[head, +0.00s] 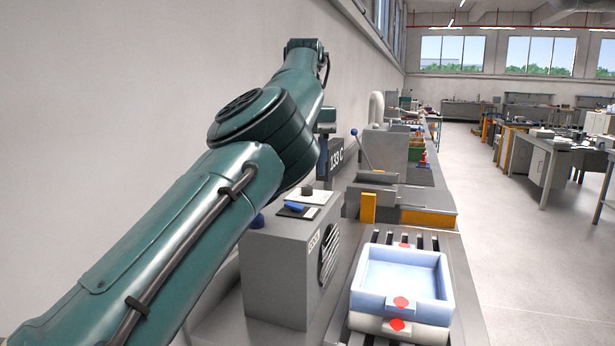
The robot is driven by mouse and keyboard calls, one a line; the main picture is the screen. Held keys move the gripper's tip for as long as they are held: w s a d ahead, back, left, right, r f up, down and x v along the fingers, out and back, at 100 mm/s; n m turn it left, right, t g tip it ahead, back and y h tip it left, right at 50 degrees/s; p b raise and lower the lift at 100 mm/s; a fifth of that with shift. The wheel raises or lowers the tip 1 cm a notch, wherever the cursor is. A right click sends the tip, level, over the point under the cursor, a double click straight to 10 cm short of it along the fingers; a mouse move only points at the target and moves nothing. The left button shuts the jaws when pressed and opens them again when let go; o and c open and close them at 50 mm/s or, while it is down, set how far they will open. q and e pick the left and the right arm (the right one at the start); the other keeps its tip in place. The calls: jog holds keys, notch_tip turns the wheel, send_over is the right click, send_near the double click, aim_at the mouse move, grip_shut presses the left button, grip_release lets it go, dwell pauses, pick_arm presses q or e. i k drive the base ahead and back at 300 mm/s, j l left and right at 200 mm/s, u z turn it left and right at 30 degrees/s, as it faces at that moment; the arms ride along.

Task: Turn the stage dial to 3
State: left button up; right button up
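A grey control box (280,265) stands at lower centre, partly behind my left arm. On its top are a dark knob (307,189) on a white plate (308,197), a blue handle-like piece (295,207) on a dark plate, and a dark blue knob (257,221) by the arm. I cannot tell which knob is the stage dial, and no setting is readable. My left arm crosses from lower left to upper centre. A teal block behind it may be part of its hand; the fingertips are not visible. My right gripper is out of view.
A dark display (336,161) reads 133 C. A lever (361,149) rises behind it. A blue tray (402,270) with red spots rests on a pale tray (399,329) on slats, right of the box. Open floor (510,260) lies right. A wall bounds the left.

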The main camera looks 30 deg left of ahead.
aim_at(306, 190)
jog(key=i+j, duration=0.7)
